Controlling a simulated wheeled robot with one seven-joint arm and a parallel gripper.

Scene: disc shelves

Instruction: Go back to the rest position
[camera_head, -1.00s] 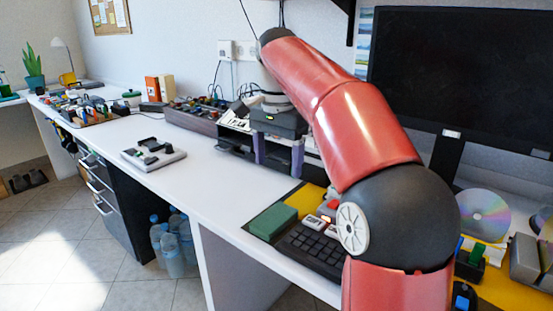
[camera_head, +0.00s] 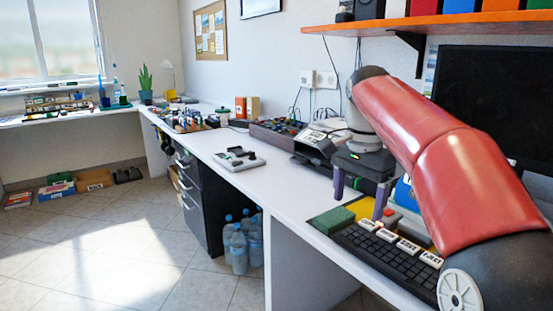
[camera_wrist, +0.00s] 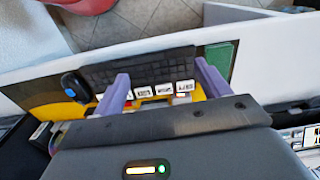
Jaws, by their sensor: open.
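My gripper (camera_head: 359,196) hangs over the desk in the head view, its two purple fingers pointing down and apart with nothing between them. It is open. In the wrist view my gripper (camera_wrist: 158,88) shows its fingers spread, with the black keyboard (camera_wrist: 138,66) and a row of white labelled blocks (camera_wrist: 158,90) behind and between them. In the head view the keyboard (camera_head: 385,262) and the labelled blocks (camera_head: 400,243) lie to the right of my gripper. My red arm crosses the right side and hides part of the desk.
A green block (camera_head: 333,220) lies near the desk's front edge. A grey device (camera_head: 239,158) sits on the white desk (camera_head: 206,145) with clear surface around it. A dark monitor (camera_head: 500,110) stands behind my arm, below an orange shelf (camera_head: 440,24). Water bottles (camera_head: 243,245) stand on the floor.

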